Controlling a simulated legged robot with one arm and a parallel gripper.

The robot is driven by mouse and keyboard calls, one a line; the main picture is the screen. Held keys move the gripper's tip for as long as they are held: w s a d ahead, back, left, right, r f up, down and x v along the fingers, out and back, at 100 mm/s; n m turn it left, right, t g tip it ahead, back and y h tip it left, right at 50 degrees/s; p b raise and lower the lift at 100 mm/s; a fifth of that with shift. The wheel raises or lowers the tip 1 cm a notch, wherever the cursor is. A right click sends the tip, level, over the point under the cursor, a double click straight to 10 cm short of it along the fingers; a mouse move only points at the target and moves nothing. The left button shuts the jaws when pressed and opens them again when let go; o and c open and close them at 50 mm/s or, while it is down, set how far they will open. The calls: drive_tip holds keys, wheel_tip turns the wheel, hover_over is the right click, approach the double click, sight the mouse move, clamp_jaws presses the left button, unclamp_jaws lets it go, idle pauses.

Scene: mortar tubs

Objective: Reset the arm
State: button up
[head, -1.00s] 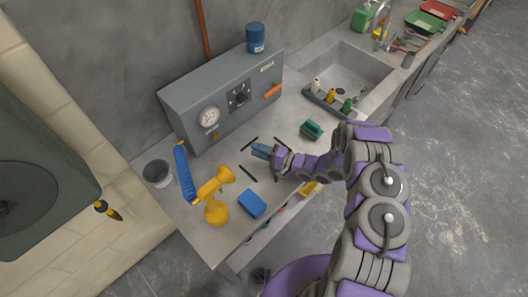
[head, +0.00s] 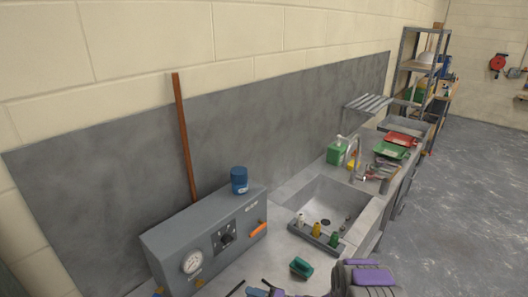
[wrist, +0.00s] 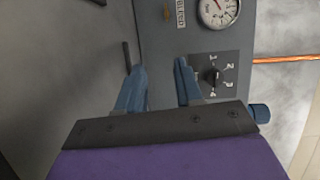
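My gripper (wrist: 160,85) shows in the wrist view with its two blue fingers apart and nothing between them. It faces the grey machine (wrist: 160,40) with its gauge (wrist: 217,10) and black dial (wrist: 212,77). In the head view, part of my arm (head: 365,278) shows at the bottom edge. A blue fingertip shows at the bottom edge, in front of the machine (head: 205,238); the rest of the gripper is cut off there.
A blue jar (head: 239,180) stands on the machine. A green-handled tool (head: 301,267) lies on the counter near the sink (head: 325,205). A rack of small bottles (head: 316,231) stands at the sink's front. Red (head: 402,139) and green (head: 391,150) trays lie farther back.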

drive_tip(key=w+d+h, duration=0.2)
drive_tip(key=w+d+r+n+t+h, duration=0.1)
drive_tip(key=w+d+h, duration=0.1)
drive_tip(key=w+d, duration=0.1)
drive_tip(key=w+d+r+h+b, duration=0.1)
drive_tip(key=w+d+h, duration=0.1)
drive_tip(key=w, duration=0.1)
drive_tip(key=shift+w+d+n+t, duration=0.15)
drive_tip(key=shift+d+n+t, duration=0.15)
drive_tip(key=shift+t, duration=0.1)
drive_tip(key=w+d+r+h+b, duration=0.1)
drive_tip(key=d+r+h+b, duration=0.1)
drive_tip(key=d+r+h, duration=1)
drive_tip(key=s+d+r+g+h+b, duration=0.1)
drive_tip(key=s+d+r+g, duration=0.1)
drive_tip(key=s+d+r, duration=0.65)
drive_tip(key=s+a+r+g+y+b, duration=0.1)
drive_tip(key=s+a+g, duration=0.1)
drive_tip(key=s, duration=1.1)
drive_tip(key=s+a+r+n+g, duration=0.1)
drive_tip(key=s+a+g, duration=0.2)
drive_tip(key=s, duration=1.1)
drive_tip(key=s+a+r+g+y+b, duration=0.1)
drive_tip(key=s+a, duration=0.4)
drive_tip(key=s, duration=0.8)
drive_tip(key=shift+s+n+g+y+b, duration=0.3)
drive_tip(key=shift+n+g+b, duration=0.1)
drive_tip(key=shift+g, duration=0.4)
drive_tip(key=shift+o, duration=0.2)
drive_tip(key=shift+r, duration=0.1)
